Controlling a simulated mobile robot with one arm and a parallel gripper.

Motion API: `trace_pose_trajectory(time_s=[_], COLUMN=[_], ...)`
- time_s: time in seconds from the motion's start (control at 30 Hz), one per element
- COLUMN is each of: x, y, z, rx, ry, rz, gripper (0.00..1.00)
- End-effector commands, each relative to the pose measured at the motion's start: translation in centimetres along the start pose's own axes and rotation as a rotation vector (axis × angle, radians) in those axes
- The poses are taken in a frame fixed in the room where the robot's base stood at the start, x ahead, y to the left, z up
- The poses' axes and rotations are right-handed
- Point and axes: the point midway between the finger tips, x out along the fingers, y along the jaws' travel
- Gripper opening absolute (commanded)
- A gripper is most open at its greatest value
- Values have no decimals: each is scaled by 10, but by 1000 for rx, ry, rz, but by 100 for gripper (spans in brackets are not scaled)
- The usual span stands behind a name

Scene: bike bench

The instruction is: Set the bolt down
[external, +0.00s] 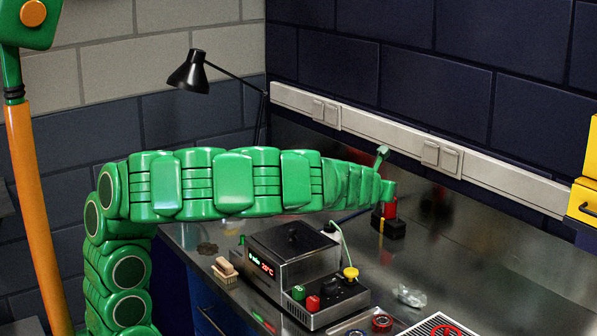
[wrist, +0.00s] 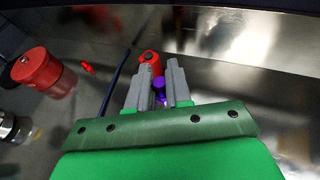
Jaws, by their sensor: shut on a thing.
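My gripper (wrist: 160,66) shows in the wrist view as two grey fingers with a small purple piece (wrist: 159,84) between them. I take this piece to be the bolt, and the fingers are shut on it. An orange-red round part with a dark centre (wrist: 149,57) lies just beyond the fingertips; whether it touches them cannot be told. In the external view my gripper (external: 389,191) is at the right end of the green arm, over the back of the bench. The bolt cannot be made out there.
A metal control box (external: 292,262) with coloured knobs is in front. A clear crumpled item (external: 410,296) lies to the right. A red canister (wrist: 38,69) is at left in the wrist view. The bench's back right is mostly bare.

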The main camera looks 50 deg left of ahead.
Motion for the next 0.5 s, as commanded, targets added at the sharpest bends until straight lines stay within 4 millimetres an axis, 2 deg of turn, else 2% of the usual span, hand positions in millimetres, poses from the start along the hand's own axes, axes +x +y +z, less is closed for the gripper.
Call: trace_pose_trajectory(time_s=[0.3, 0.5], x=[-10, -15], y=[2, -2], z=[22, 19], rx=[34, 48], ry=[0, 7], rz=[-85, -120], gripper=[0, 0])
